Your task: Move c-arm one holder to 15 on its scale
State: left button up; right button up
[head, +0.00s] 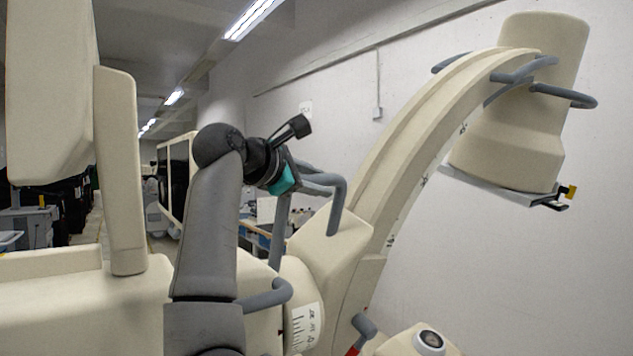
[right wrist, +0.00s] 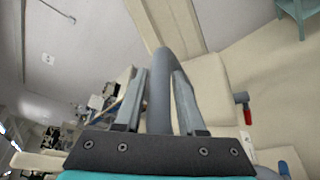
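The cream c-arm curves up to the right in the head view, its arc (head: 425,115) tilted. At its base is a holder drum with a white scale band (head: 305,328); its numbers are too small to read surely. A small red mark shows at the band's left edge. A grey bent handle (head: 338,205) stands out from the cream holder block (head: 345,240). My right gripper (head: 312,177) is at this side of the handle. In the right wrist view its fingers (right wrist: 160,95) lie either side of a grey bar (right wrist: 159,75); firm contact is unclear. My left gripper is out of view.
A second grey handle (head: 268,297) sits low by the drum. A red-tipped grey lever (head: 362,330) and a round dial (head: 430,341) are lower right. The cream detector head (head: 515,120) hangs upper right. A cream column (head: 120,170) stands left. A white wall is behind.

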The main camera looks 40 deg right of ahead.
grip_shut()
dwell(1.0)
